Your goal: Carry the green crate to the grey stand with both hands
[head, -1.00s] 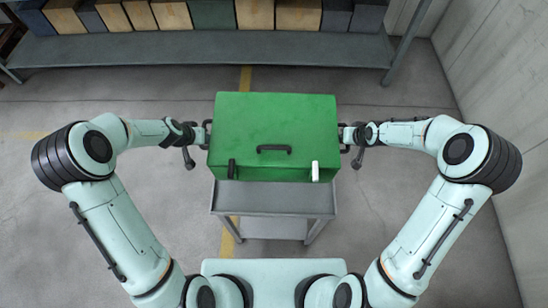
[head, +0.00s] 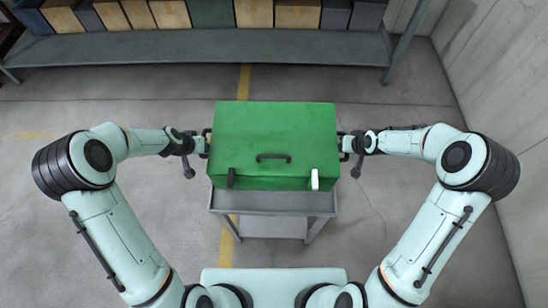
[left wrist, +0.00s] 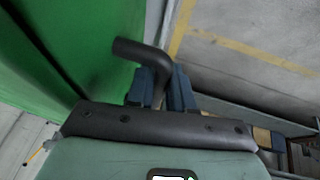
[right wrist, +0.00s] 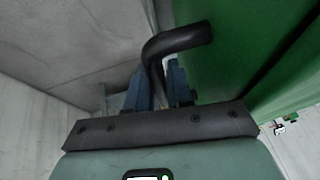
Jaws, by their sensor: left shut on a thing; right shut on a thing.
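The green crate (head: 275,140) is level between my two grippers in the head view, with a black handle and a black and a white latch on its near side. My left gripper (head: 204,144) is shut on the crate's left black side handle, also seen in the left wrist view (left wrist: 142,52). My right gripper (head: 345,145) is shut on the right side handle, also seen in the right wrist view (right wrist: 180,40). The grey stand (head: 270,202) is under the crate, its near strip showing. I cannot tell whether the crate's underside touches it.
A grey shelf (head: 200,47) with several wooden, blue-grey and green boxes stands at the back. A concrete wall (head: 490,80) rises at the right. The floor (head: 130,105) on both sides of the stand is clear, with yellow lines.

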